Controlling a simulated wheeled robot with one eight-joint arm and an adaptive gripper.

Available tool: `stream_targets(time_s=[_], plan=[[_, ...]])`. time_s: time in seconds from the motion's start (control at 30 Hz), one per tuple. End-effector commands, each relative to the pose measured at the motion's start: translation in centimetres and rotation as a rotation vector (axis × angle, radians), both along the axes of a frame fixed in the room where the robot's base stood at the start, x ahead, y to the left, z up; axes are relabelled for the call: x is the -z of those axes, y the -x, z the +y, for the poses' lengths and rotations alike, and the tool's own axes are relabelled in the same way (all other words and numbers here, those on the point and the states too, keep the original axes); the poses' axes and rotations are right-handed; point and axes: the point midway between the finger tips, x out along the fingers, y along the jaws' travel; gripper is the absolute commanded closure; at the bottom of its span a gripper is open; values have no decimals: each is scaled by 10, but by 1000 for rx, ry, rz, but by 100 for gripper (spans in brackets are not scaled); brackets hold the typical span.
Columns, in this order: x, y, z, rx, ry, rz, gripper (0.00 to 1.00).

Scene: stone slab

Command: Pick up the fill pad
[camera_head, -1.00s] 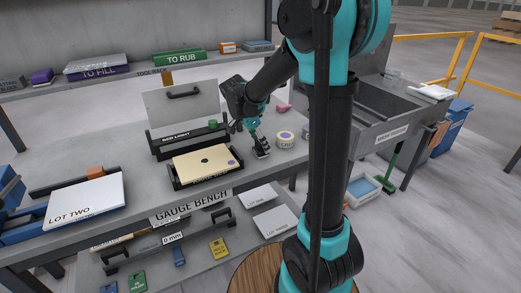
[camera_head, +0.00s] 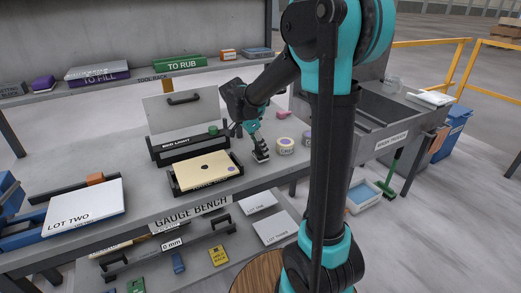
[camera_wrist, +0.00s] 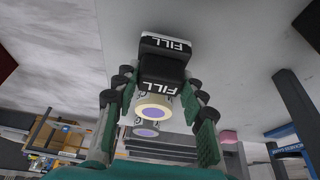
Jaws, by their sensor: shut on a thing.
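The fill pad (camera_head: 261,156) is a small black-and-white block at the right part of the gauge bench, beside a cream roll. In the wrist view the pad (camera_wrist: 166,44) shows "FILL" lettering in two places between the fingers. My gripper (camera_head: 256,138) is above the pad in the head view, pointing down at it. In the wrist view my gripper (camera_wrist: 160,100) has its green-padded fingers on either side of the black part and is shut on the pad. I cannot tell whether the pad touches the bench top.
Cream rolls with purple centres (camera_head: 286,146) stand just right of the pad. A black tray with a tan plate (camera_head: 205,170) lies to the left, with the bed light (camera_head: 185,146) behind it. A pink block (camera_head: 284,114) lies behind. The wash trough (camera_head: 385,112) is at right.

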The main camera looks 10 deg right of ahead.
Motion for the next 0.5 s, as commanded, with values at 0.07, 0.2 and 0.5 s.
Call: stream_targets(time_s=[0.07,0.2,0.5], plan=[[-12,1,0,0,0,0,91],[-43,1,0,0,0,0,91],[-125,1,0,0,0,0,91]])
